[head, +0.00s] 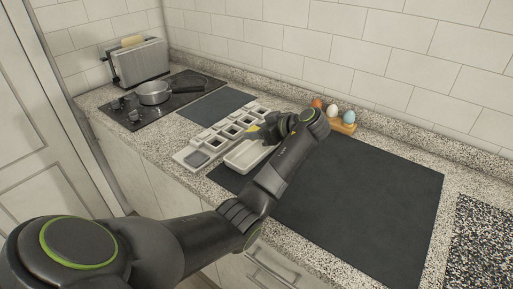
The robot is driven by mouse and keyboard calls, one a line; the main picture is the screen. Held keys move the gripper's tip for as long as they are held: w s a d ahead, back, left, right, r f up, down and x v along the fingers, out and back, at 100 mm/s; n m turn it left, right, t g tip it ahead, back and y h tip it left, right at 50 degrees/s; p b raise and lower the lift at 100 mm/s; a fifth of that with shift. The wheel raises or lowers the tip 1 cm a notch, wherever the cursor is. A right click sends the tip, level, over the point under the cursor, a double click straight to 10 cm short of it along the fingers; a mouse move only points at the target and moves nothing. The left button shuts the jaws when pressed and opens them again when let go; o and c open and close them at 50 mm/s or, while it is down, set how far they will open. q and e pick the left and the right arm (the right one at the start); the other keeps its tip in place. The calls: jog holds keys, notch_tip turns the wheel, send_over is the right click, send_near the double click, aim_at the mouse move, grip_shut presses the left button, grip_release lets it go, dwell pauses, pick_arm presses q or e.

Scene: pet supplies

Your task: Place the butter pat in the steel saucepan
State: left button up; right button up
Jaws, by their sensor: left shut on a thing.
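My left gripper (264,131) is over the white tray (243,158) in the middle of the counter. It is shut on a small yellow piece, which looks like the butter pat (254,129); the fingers and wrist hide much of it. I cannot tell whether the butter pat touches the tray. The steel saucepan (153,93) stands on the black hob at the left, well apart from the gripper. The saucepan looks empty, though its inside shows only in part. My right gripper is not in view.
A toaster (142,64) with bread stands behind the black hob (132,118). White compartments (225,132) line up beside the tray. A wooden holder (343,127) with several eggs is at the back. A dark mat (370,190) is clear at right; a speckled board (483,245) lies beyond it.

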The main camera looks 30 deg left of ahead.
pick_arm(q)
jog(key=shift+f+p, duration=0.5)
jog(key=shift+f, duration=2.5)
jog(key=shift+f, duration=0.15)
jog(key=o, duration=0.9)
jog(key=shift+o, duration=0.2)
jog(key=shift+d, duration=0.1)
